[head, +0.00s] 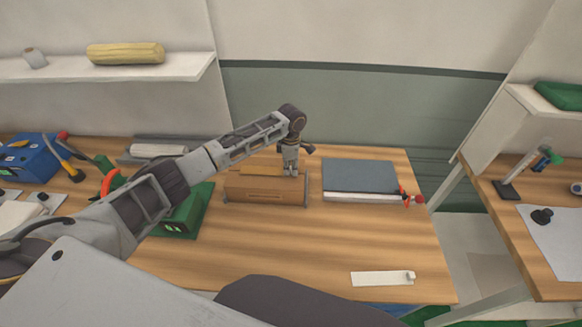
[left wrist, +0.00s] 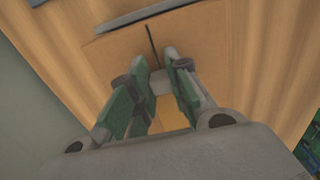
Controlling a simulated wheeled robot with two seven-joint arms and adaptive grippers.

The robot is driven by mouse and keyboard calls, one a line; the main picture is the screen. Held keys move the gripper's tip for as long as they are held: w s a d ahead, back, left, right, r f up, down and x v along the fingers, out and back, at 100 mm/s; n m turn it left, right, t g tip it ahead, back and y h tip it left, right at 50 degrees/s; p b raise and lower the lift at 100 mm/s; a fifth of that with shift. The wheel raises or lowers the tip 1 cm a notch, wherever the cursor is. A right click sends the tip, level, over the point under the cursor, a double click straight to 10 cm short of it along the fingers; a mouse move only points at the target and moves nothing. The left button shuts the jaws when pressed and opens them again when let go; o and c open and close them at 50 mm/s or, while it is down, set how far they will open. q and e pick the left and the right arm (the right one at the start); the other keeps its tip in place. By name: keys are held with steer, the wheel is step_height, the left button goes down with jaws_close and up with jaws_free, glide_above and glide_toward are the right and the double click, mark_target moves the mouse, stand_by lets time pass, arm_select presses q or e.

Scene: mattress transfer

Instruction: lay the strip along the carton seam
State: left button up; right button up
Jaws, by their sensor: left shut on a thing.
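The brown carton (head: 265,190) stands on the wooden table, between the green device and the grey-topped box. A yellow-tan strip (head: 261,171) lies along its top. My left gripper (head: 290,174) is at the right end of the carton's top, pointing down, and is shut on the strip's end. In the left wrist view, a pale end piece (left wrist: 160,82) sits between the fingertips of the left gripper (left wrist: 162,72), and the tan strip (left wrist: 173,117) shows behind it. The carton's seam shows as a dark line (left wrist: 151,42) beyond the fingertips. My right gripper is not in view.
A grey-topped box (head: 360,178) stands right of the carton, with a red-handled item (head: 411,198) at its corner. A green device (head: 183,215) is at the left. A white card (head: 382,278) lies near the front edge. The table's front middle is clear.

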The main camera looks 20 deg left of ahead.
arm_select(q)
steer(key=shift+f, duration=0.25)
steer(key=o, duration=0.8)
steer(key=shift+r, duration=0.1)
step_height(320, 180, up, 12)
stand_by(0.5)
